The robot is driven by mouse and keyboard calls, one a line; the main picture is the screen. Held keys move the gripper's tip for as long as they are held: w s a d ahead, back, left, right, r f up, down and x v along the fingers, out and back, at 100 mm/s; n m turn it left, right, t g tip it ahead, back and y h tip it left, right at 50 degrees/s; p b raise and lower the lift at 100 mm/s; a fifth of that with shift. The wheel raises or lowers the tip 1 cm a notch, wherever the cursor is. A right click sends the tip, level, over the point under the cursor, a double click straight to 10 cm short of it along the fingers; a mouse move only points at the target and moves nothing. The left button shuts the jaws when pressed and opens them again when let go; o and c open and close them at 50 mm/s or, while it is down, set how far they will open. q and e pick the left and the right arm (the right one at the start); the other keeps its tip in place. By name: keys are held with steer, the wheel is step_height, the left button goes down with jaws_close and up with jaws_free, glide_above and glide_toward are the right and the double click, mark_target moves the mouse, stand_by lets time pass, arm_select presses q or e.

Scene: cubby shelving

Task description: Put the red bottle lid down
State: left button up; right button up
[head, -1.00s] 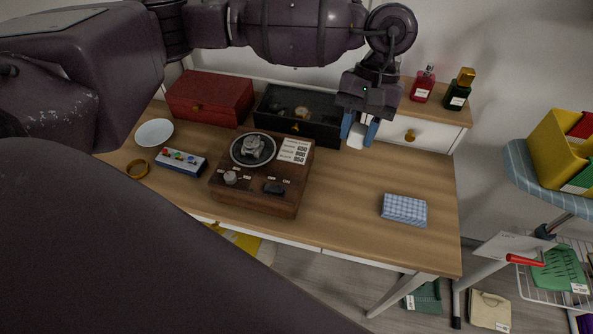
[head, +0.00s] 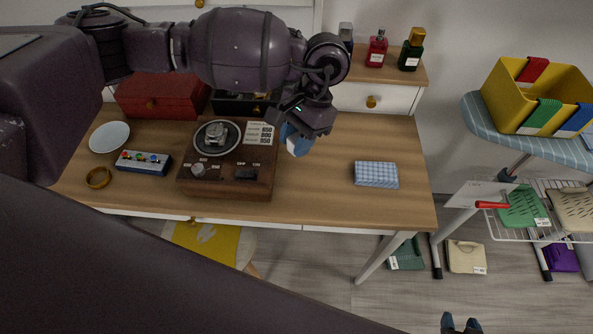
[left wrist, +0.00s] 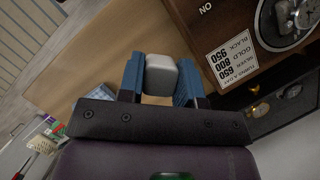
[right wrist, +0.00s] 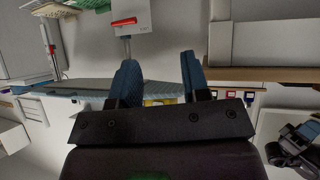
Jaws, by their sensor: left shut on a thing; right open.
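My left gripper (head: 297,145) is shut on a pale grey, rounded block-like lid (left wrist: 160,75). The lid sits between the blue fingers in the left wrist view, over the wooden desk (head: 320,190), right of the brown dial device (head: 228,180) in the head view. I cannot tell whether it touches the desk. The red bottle (head: 376,50) stands on the white drawer unit at the back, with only a thin top showing. My right gripper (right wrist: 160,70) is open and empty, away from the desk; its tips show at the bottom of the head view (head: 460,326).
A blue checked cloth block (head: 376,174) lies on the desk to the right, with bare wood around it. A dark green bottle with a gold cap (head: 411,52) stands beside the red one. A red box (head: 160,97) and black display case (head: 235,103) stand behind the device.

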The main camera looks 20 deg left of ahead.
arm_select(q)
glide_above(292, 183)
steer(key=w, duration=0.1)
steer(key=f, duration=0.7)
steer(key=shift+d+f, duration=0.15)
steer(key=shift+d, duration=0.2)
step_height(292, 183, down, 4)
steer(key=shift+r+b, duration=0.1)
steer(key=shift+b, duration=0.4)
steer(key=shift+w+f, duration=0.1)
steer(key=shift+f, duration=0.15)
steer(key=shift+r, duration=0.1)
steer(key=shift+f, duration=0.2)
steer(key=o, duration=0.9)
